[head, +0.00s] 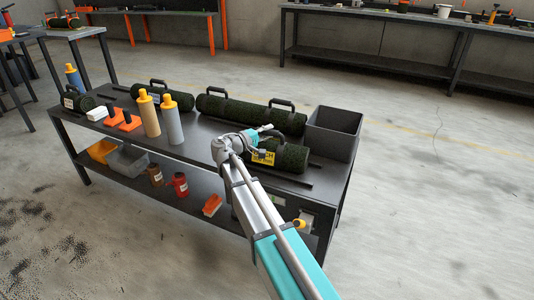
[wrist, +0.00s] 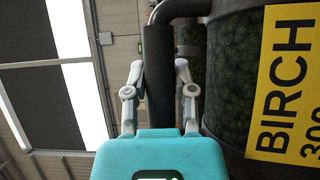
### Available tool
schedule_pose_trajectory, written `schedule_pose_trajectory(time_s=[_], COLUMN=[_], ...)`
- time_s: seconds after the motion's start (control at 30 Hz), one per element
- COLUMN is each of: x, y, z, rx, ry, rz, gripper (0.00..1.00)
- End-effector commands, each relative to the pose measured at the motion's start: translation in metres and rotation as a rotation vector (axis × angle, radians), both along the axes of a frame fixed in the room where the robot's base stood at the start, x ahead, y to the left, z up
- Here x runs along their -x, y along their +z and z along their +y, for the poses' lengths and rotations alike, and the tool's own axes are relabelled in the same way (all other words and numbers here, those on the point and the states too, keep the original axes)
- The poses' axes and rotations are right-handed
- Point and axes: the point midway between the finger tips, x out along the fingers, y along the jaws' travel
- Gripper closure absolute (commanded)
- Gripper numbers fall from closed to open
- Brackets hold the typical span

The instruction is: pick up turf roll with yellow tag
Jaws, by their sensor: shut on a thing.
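The turf roll with the yellow tag (head: 291,158) is a dark green cylinder near the right end of the dark workbench in the head view. Its yellow tag (head: 264,157) faces the front, and the wrist view shows the tag (wrist: 288,85) reading BIRCH. My gripper (head: 262,138) is at the top of the roll. In the wrist view my gripper (wrist: 159,70) has one finger on each side of the roll's black handle (wrist: 158,85) and is shut on it. My arm hides part of the roll's front. I cannot tell whether the roll touches the bench.
A dark open bin (head: 334,128) stands right of the roll. A long turf roll (head: 238,112) lies behind, and another (head: 165,98) lies farther left. A tan bottle (head: 148,115) and a grey bottle (head: 171,122) stand left of my gripper. Orange-handled tools (head: 125,122) lie farther left.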

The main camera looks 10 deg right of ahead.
Motion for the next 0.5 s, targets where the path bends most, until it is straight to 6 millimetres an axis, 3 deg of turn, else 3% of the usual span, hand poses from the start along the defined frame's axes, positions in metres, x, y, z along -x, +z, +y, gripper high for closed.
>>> schedule_pose_trajectory(time_s=[0.5], x=[-0.0002], y=[0.0054], z=[0.0002], rx=[0.005], ry=[0.001], rz=[-0.001], gripper=[1.0])
